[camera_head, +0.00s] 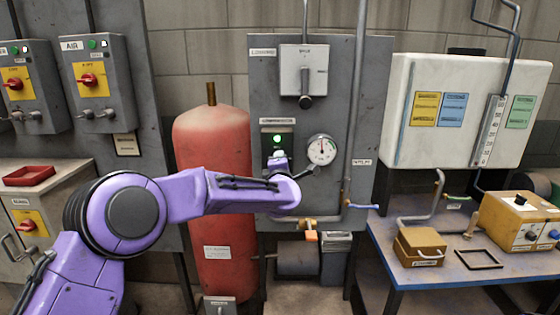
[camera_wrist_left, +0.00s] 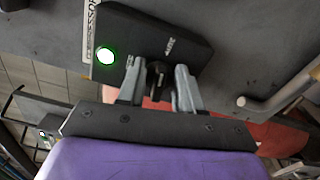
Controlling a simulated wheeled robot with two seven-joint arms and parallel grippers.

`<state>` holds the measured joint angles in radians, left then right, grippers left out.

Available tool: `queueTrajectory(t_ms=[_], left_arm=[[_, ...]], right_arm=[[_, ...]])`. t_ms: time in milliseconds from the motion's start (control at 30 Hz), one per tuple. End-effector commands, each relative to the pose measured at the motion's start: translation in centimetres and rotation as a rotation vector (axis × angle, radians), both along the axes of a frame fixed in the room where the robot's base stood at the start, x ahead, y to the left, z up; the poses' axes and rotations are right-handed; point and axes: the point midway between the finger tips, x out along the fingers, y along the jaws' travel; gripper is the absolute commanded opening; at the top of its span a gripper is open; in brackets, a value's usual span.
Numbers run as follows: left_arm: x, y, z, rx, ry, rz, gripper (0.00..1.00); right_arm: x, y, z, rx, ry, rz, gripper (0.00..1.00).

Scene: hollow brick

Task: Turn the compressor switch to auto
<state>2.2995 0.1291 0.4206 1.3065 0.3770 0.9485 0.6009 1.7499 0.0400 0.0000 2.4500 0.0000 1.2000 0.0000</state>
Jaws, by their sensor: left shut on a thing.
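The compressor switch box (camera_head: 277,136) is a dark box with a lit green lamp (camera_head: 278,141) on the grey panel (camera_head: 345,75), under a compressor label. My left arm reaches across to it, and my left gripper (camera_head: 279,160) is at the lower part of the box. In the left wrist view, the box (camera_wrist_left: 150,35) and its green lamp (camera_wrist_left: 105,55) show ahead, and the two fingers of my left gripper (camera_wrist_left: 157,85) are closed around the small black switch knob (camera_wrist_left: 156,88). The knob's pointing direction is mostly hidden. My right gripper is not in view.
A round gauge (camera_head: 321,149) sits just right of the switch box. A lever switch (camera_head: 304,70) is above. A red tank (camera_head: 213,150) stands behind my left arm. A blue-topped table (camera_head: 470,272) with boxes is at right.

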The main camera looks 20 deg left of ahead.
Motion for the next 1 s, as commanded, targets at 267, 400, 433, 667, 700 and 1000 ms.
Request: queueTrajectory(t_ms=[267,400,433,667,700,1000], left_arm=[[-0.01,-0.08,-0.19,0.135,0.041,-0.001,0.05],[-0.01,-0.05,-0.28,0.170,0.051,0.000,0.05],[-0.01,-0.05,-0.29,0.175,0.052,0.000,0.05],[-0.01,-0.04,-0.35,0.191,0.057,0.000,0.05],[-0.01,-0.04,-0.36,0.192,0.057,0.000,0.05],[-0.02,-0.05,-0.37,0.190,0.058,-0.002,0.51]], right_arm=[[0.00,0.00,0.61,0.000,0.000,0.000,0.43],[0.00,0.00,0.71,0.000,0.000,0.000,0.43],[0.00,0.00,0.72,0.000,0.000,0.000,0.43],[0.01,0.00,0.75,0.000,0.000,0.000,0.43],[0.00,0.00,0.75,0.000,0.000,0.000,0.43],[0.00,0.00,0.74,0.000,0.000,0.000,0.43]])
